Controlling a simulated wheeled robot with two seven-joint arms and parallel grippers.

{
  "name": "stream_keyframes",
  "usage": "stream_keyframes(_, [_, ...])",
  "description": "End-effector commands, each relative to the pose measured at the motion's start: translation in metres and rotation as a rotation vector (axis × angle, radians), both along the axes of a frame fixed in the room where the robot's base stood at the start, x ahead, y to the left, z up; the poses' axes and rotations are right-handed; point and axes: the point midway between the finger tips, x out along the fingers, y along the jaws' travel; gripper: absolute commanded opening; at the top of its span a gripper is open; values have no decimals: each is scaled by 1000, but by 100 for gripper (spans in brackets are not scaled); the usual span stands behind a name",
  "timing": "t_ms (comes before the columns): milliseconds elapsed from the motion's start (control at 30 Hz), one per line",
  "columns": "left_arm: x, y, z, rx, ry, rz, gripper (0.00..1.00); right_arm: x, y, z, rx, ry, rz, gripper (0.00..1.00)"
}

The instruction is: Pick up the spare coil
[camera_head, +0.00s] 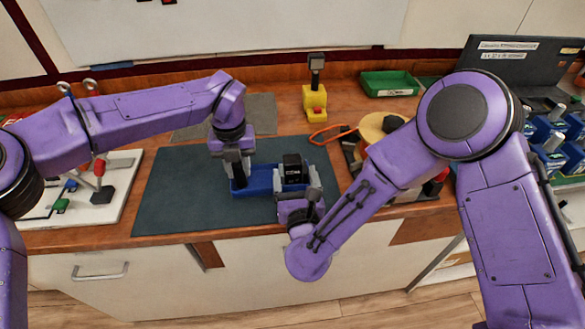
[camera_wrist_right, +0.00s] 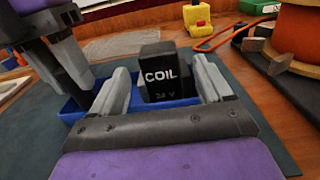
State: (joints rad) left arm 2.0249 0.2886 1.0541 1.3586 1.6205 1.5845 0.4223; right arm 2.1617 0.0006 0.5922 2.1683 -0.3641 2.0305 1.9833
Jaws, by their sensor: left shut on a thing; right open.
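The spare coil is a black block marked "COIL 24 V" (camera_wrist_right: 163,72); it also shows in the head view (camera_head: 292,168). It stands upright at the right end of a small blue tray (camera_head: 262,187) on a dark mat. My right gripper (camera_wrist_right: 162,84) is open, with one finger on each side of the coil; whether they touch it is not clear. My left gripper (camera_head: 238,183) points down at the tray's left end and appears shut on the tray, its fingertips partly hidden. The coil's lower part is hidden in the head view by my right gripper.
The dark mat (camera_head: 175,195) is mostly bare left of the tray. A yellow stand (camera_head: 314,103), a green bin (camera_head: 390,84), an orange loop (camera_head: 333,134) and a cable spool (camera_head: 380,125) lie behind and right. A white board (camera_head: 125,165) lies at left.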

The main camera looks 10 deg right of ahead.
Motion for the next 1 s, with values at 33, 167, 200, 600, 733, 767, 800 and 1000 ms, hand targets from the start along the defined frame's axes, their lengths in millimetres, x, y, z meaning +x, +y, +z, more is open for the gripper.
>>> stream_keyframes(33, [0,0,1,-1,0,0,0,9,0,2,1,-2,-4,79])
stream_keyframes(167, [0,0,1,-1,0,0,0,33,0,5,-1,-2,-3,79])
stream_keyframes(200, [0,0,1,-1,0,0,0,38,0,4,-1,-2,-3,79])
stream_keyframes(600, [0,0,1,-1,-1,0,0,46,0,4,-2,-1,-2,46])
stream_keyframes(733, [0,0,1,-1,0,0,0,46,0,4,-2,-1,-2,4])
stream_keyframes(767, [0,0,1,-1,0,0,0,46,0,4,-2,-1,-2,0])
stream_keyframes(800, [0,0,1,-1,0,0,0,46,0,5,-2,-2,-2,0])
stream_keyframes(1000, [0,0,1,-1,-1,0,0,47,0,8,-1,-2,-4,0])
